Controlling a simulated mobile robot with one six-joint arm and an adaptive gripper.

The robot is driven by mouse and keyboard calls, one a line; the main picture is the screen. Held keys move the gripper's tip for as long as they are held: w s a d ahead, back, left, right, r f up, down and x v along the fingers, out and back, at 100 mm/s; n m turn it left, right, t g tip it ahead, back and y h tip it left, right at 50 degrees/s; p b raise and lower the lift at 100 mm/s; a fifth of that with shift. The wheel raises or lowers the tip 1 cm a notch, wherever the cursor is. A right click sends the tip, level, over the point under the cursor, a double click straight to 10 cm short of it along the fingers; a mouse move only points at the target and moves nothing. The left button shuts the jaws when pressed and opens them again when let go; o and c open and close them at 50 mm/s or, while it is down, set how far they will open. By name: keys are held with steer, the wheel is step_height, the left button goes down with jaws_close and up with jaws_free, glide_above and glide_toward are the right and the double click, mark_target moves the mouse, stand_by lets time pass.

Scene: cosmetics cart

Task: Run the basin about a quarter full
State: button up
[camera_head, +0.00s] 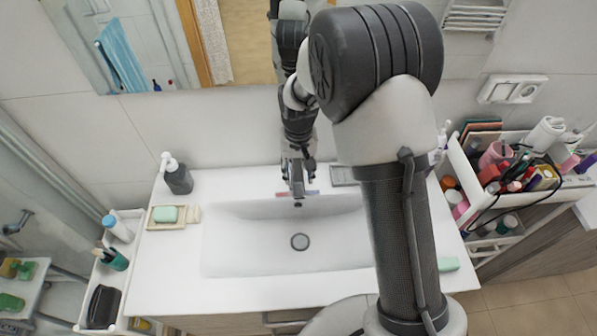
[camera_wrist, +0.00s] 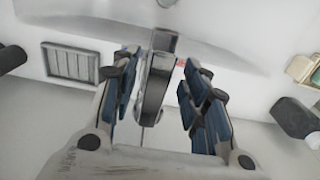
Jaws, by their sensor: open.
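The white basin (camera_head: 240,262) is set in a white counter and shows no visible water. Its round drain (camera_head: 300,241) is near the middle; I cannot tell whether it is open or plugged. A dark metal faucet (camera_head: 297,187) stands at the basin's back edge, partly hidden by my gripper (camera_head: 297,163). In the wrist view the faucet (camera_wrist: 156,88) rises between the blue-padded fingers of my gripper (camera_wrist: 163,98). The fingers are open on both sides of it, with a visible gap at the right. Contact on the left is unclear.
A dark soap dispenser (camera_head: 178,179) and green soap (camera_head: 165,214) on a dish stand left of the basin. A grey grated dish (camera_head: 343,176) lies right of the faucet. A cart (camera_head: 540,205) crowded with cosmetics stands at the right. A mirror (camera_head: 150,45) hangs behind.

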steer(key=shift+f, duration=0.1)
steer(key=shift+c, duration=0.4)
jaws_close()
stand_by(0.3)
